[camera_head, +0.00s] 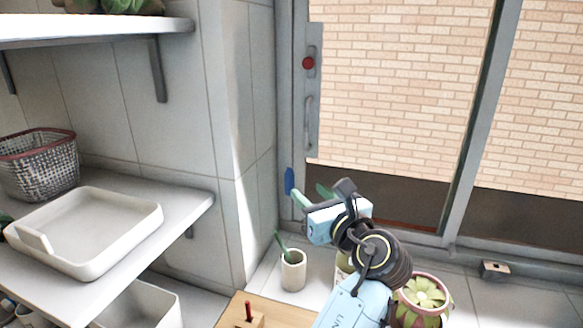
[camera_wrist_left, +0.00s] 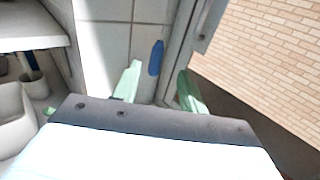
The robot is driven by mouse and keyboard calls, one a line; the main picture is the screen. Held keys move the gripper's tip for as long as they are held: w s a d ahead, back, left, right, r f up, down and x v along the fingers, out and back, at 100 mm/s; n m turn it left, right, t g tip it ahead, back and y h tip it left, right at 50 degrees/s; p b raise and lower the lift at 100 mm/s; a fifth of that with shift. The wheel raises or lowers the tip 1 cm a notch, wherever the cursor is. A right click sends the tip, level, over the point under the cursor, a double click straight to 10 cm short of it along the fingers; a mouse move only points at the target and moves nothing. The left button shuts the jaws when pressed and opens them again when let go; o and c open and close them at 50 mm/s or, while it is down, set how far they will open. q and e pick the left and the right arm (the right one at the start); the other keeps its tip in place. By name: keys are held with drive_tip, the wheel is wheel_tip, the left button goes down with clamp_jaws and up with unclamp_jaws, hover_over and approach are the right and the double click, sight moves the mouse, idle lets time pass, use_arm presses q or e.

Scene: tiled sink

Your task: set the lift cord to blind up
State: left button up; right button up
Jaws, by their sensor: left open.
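A blue cord pull (camera_head: 289,181) hangs upright at the left edge of the window frame, by the tiled corner. A cord above it cannot be made out. My left gripper (camera_head: 312,194) is open, with its pale green fingers just right of and below the pull in the head view. In the left wrist view the blue pull (camera_wrist_left: 155,58) shows between the two spread fingertips (camera_wrist_left: 159,78), beyond them and nearer the left finger. Nothing is between the jaws. My right gripper is not in view.
A white cup (camera_head: 293,270) stands on the sill below the gripper, with a potted succulent (camera_head: 423,295) to the right. The window frame (camera_head: 313,135) carries a red knob (camera_head: 308,63) and a handle. Shelves at left hold a wire basket (camera_head: 40,170) and a white tray (camera_head: 88,228).

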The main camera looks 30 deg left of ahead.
sight(292, 177)
use_arm(q)
drive_tip(key=x, duration=0.2)
drive_tip(key=p+x, duration=0.1)
drive_tip(key=x, duration=0.2)
drive_tip(key=shift+a+r, duration=0.2)
drive_tip(key=shift+a, duration=0.15)
drive_tip(key=x, duration=0.4)
drive_tip(key=shift+w+a+f+p, duration=0.1)
drive_tip(key=shift+p, duration=0.3)
drive_tip(key=shift+w+a, duration=0.2)
drive_tip(key=shift+a, duration=0.15)
drive_tip(key=shift+w+a, duration=0.3)
drive_tip(key=shift+c, duration=1.2)
clamp_jaws()
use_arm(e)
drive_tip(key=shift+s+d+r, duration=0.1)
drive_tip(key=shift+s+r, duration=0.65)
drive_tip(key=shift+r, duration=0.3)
